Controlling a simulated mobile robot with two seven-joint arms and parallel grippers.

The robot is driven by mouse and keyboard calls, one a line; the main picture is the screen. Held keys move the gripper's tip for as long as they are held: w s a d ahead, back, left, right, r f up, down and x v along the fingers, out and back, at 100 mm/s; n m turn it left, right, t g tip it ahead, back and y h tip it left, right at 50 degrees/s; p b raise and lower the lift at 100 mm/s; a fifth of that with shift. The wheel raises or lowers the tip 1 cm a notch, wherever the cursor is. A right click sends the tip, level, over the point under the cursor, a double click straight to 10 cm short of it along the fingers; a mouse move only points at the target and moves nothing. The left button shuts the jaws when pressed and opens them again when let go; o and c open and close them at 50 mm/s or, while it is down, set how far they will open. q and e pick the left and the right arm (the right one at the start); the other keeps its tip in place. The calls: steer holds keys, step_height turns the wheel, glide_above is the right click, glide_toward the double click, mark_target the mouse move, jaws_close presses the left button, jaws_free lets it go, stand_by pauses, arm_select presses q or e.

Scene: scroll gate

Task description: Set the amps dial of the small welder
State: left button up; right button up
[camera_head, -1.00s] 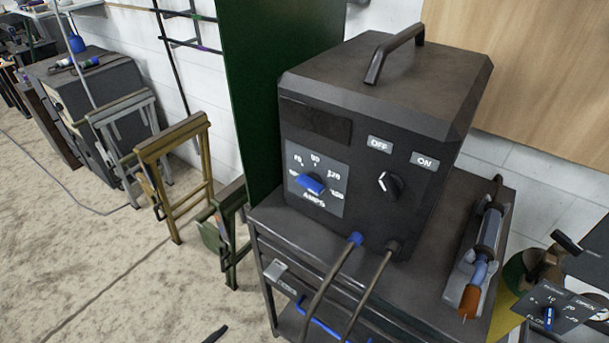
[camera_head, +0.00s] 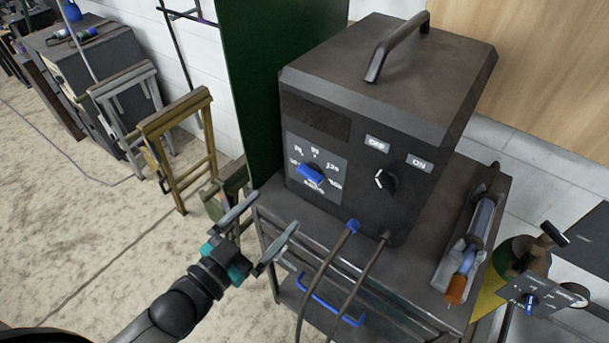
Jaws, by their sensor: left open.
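The small welder (camera_head: 400,95) is a dark box with a top handle, standing on a dark cart. Its amps dial (camera_head: 311,175) is a blue knob on a grey numbered plate at the left of the front face. The numbers are too blurred to read a setting surely. My left gripper (camera_head: 268,224) is open and empty, its two fingers apart, in front of the cart's left front corner. In the picture it is below and left of the dial, apart from it. My right gripper is not in view.
An OFF/ON switch (camera_head: 386,181) sits right of the dial. Two cables (camera_head: 325,270) hang from the welder's front, close to my gripper. A torch-like tool (camera_head: 468,240) lies on the cart's right. Folding stands (camera_head: 180,150) are on the floor at left.

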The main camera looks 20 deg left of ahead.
mark_target(307, 176)
arm_select(q)
steer(key=x, duration=1.1)
steer(key=shift+w, duration=0.15)
steer(key=c, duration=1.4)
